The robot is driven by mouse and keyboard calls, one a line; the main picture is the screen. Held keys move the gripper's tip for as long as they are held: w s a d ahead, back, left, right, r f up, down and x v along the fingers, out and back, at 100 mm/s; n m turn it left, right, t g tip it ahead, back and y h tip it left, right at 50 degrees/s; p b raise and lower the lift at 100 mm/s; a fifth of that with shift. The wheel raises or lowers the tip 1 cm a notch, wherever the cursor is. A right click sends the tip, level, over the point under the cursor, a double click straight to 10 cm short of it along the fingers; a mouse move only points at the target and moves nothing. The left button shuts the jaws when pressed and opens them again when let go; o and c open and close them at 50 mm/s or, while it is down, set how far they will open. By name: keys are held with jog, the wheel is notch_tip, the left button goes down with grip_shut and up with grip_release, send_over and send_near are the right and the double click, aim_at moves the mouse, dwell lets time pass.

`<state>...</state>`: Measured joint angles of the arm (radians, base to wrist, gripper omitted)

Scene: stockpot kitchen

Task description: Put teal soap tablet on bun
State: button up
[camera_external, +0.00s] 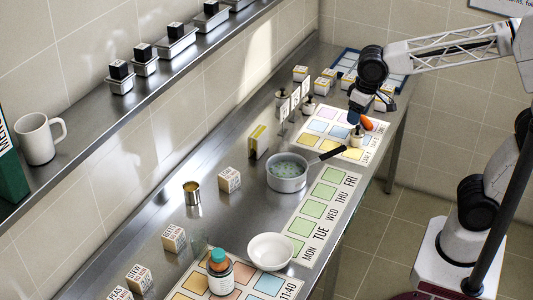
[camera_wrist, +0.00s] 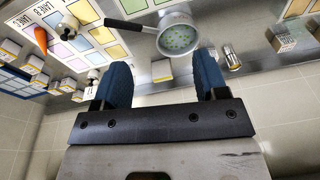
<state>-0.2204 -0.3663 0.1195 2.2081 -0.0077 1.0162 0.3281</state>
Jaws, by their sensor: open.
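My gripper (camera_external: 355,116) is above the far end of the counter, near an orange carrot (camera_external: 367,123). In the wrist view my gripper (camera_wrist: 163,82) has its two blue fingers wide apart with nothing between them. A long-handled saucepan (camera_external: 287,183) holds pale contents with teal-green spots, also seen in the wrist view (camera_wrist: 178,40).
An empty-looking white bowl (camera_external: 270,252) stands beside the bottle. A tin (camera_external: 192,194), labelled blocks (camera_external: 229,179) and a yellow-edged box (camera_external: 258,141) stand along the counter. Several small boxes and jars crowd the far end. A shelf (camera_external: 160,88) runs along the wall.

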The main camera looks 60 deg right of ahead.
jog(key=s+d+f, duration=0.3)
jog(key=s+d, duration=0.2)
jog(key=s, duration=0.3)
jog(key=s+d+f+n, duration=0.1)
jog(key=s+d+f, duration=0.3)
jog(key=s, duration=0.4)
jog(key=shift+d+f+t+h, duration=0.15)
jog(key=shift+d+t+h, duration=0.2)
jog(key=shift+d, duration=0.4)
jog(key=shift+s, duration=0.1)
